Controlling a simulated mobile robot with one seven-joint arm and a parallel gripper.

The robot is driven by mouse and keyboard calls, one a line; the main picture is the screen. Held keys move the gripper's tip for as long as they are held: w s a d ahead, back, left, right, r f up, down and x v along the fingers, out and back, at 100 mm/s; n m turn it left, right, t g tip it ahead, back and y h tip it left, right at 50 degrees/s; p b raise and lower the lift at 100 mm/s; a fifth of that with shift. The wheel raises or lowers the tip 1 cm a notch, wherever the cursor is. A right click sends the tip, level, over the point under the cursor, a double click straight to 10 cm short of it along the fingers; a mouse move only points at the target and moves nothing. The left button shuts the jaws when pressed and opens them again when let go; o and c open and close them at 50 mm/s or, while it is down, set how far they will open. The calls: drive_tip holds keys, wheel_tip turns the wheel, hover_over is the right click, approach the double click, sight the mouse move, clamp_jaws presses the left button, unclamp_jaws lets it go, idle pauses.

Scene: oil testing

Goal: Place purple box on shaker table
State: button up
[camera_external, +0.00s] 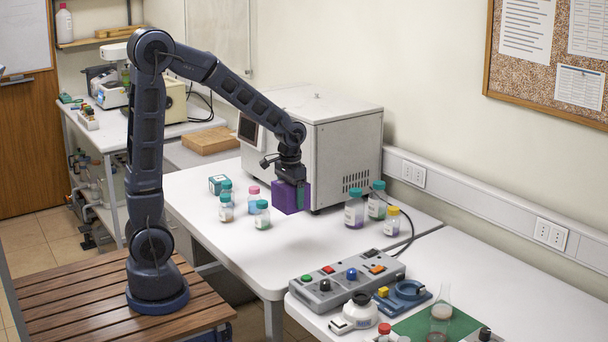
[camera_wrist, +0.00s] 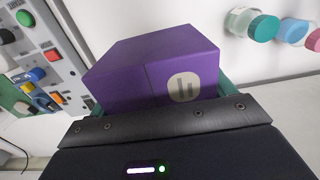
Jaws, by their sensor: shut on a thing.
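The purple box (camera_external: 285,196) is at my gripper (camera_external: 300,188) over the white middle table, in front of the large grey-white machine. In the wrist view the purple box (camera_wrist: 160,65), with a pale round logo, sits between the green fingers of my gripper (camera_wrist: 160,98), which are shut on it. Whether its underside touches the table is hard to tell. No thing is plainly marked as the shaker table. A grey control panel (camera_external: 340,285) and a small blue device (camera_external: 404,293) stand on the near right table.
Several capped bottles stand left of the box, including a teal-capped one (camera_external: 262,214). More bottles stand right of it, including a yellow-capped one (camera_external: 391,222). The grey-white machine (camera_external: 335,140) stands behind. The middle table (camera_external: 310,245) is clear towards its front edge.

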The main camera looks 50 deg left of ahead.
wheel_tip(320, 180, down, 14)
drive_tip(key=shift+f, duration=0.2)
idle(0.4)
drive_tip(key=shift+f, duration=0.1)
drive_tip(key=o, duration=1)
drive_tip(key=shift+c, duration=0.2)
wheel_tip(320, 180, up, 11)
drive_tip(key=shift+f, duration=0.1)
drive_tip(key=shift+s+r, duration=0.1)
drive_tip(key=shift+r, duration=0.8)
drive_tip(key=s+a+r+t, duration=0.2)
drive_tip(key=s+r, duration=0.5)
drive_tip(key=s, duration=0.4)
drive_tip(key=s+a+r+t, duration=0.2)
drive_tip(key=s+a+r, duration=0.1)
drive_tip(key=s+r, duration=0.5)
drive_tip(key=s, duration=0.3)
drive_tip(key=shift+a+t, duration=0.25)
drive_tip(key=shift+t, duration=0.05)
